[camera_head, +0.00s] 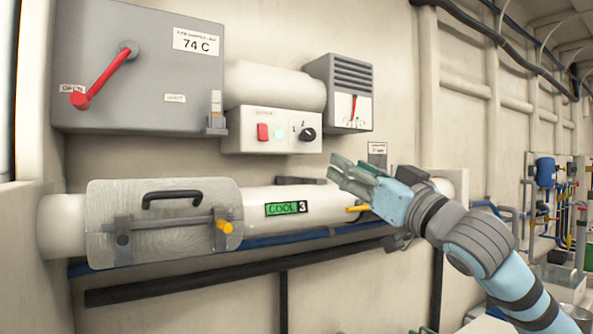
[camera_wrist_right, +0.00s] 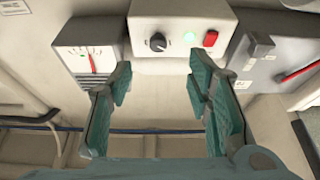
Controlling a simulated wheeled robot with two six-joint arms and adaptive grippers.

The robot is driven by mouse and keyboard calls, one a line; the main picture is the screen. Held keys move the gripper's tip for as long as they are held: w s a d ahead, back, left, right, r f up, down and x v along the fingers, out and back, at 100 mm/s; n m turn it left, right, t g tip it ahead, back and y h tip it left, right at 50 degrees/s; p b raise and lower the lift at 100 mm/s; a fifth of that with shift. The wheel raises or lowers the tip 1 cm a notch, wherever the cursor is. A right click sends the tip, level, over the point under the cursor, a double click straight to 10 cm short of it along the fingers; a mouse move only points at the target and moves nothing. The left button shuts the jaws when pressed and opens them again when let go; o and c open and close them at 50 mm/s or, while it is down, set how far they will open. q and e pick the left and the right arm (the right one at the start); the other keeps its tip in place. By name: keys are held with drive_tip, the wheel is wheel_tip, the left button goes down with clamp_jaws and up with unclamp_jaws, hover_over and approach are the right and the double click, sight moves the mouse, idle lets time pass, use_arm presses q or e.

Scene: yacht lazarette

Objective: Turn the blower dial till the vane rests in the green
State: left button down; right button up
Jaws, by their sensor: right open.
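The blower dial (camera_head: 307,134) is a small black knob with a white mark at the right end of a pale control box (camera_head: 245,145). It also shows in the right wrist view (camera_wrist_right: 157,42), framed between my fingertips. The vane gauge (camera_head: 353,112) has a white face and a red needle standing nearly upright; its face also shows in the wrist view (camera_wrist_right: 88,62). My left gripper is not in view.
A red switch (camera_head: 263,132) and a lit green lamp (camera_head: 280,134) share the box with the dial. A white pipe (camera_head: 335,200) with a yellow lever runs below. A grey cabinet (camera_head: 140,70) with a red handle is at left. Space before the dial is clear.

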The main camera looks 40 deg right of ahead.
drive_tip(key=p, duration=0.9)
approach(310, 137)
wheel_tip(310, 137, up, 3)
drive_tip(key=w, duration=0.2)
drive_tip(key=w+p, duration=0.1)
drive_tip(key=w, duration=0.1)
drive_tip(key=w+p, duration=0.1)
drive_tip(key=w, duration=0.1)
drive_tip(key=w+d+p, duration=0.1)
drive_tip(key=shift+w+r, duration=0.15)
drive_tip(key=shift+w, duration=0.6)
drive_tip(key=shift+s, duration=0.35)
clamp_jaws()
